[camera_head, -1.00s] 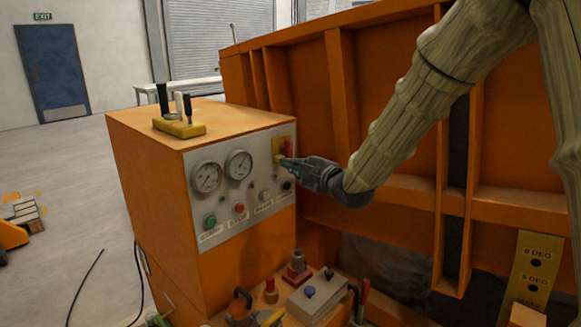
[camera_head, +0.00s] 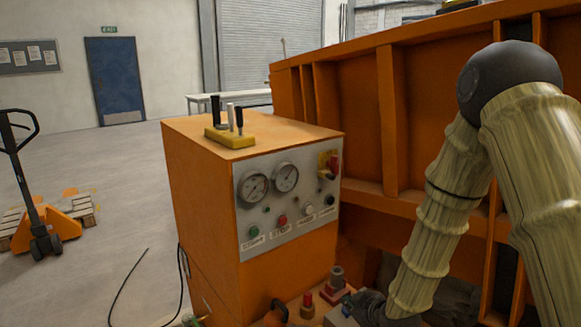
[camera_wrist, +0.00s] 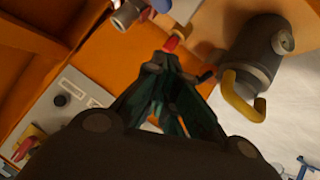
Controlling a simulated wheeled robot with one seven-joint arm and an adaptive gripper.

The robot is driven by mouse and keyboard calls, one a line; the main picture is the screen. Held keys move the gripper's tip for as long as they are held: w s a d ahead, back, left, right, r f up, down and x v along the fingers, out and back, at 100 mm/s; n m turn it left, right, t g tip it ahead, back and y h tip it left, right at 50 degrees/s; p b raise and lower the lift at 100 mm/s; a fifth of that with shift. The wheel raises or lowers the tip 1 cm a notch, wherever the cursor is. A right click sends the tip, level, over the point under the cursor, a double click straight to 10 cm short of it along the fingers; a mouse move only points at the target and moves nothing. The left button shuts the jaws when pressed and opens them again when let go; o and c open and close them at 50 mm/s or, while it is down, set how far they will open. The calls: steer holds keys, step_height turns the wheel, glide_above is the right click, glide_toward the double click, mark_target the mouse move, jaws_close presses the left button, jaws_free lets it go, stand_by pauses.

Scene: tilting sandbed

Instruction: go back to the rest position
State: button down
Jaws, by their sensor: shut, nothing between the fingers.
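My gripper (camera_head: 348,304) hangs low in front of the orange control cabinet (camera_head: 200,190), near the bottom edge of the head view. It is apart from the grey gauge panel (camera_head: 268,228), lower and to its right. In the wrist view my gripper's dark green fingers (camera_wrist: 168,68) are together, with nothing seen between them. A red-tipped part (camera_wrist: 172,43) shows just beyond the fingertips; I cannot tell whether they touch it. My arm bends down from the right side of the head view.
The ledge below the panel carries a red-based fitting (camera_head: 334,288) and a small red fitting (camera_head: 307,304) close to my gripper. The orange ribbed wall (camera_head: 360,120) stands behind my arm. A yellow lever block (camera_head: 230,138) sits on the cabinet. Open floor with a pallet jack (camera_head: 48,232) lies left.

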steer(key=s+d+f+m+g+h, duration=0.25)
steer(key=s+f+m+g, duration=0.2)
steer(key=s+f, duration=1.35)
steer(key=s+d+f+m+g, duration=0.1)
steer(key=s+f, duration=0.3)
steer(key=s, duration=0.8)
steer(key=s+d+f+m+g+h, duration=0.1)
steer(key=s+f+m+g, duration=0.3)
steer(key=s, duration=0.8)
steer(key=shift+s+d+f+m, duration=0.15)
steer(key=shift+d+f+m, duration=0.2)
steer(key=shift+d, duration=0.3)
steer(key=shift+g, duration=0.25)
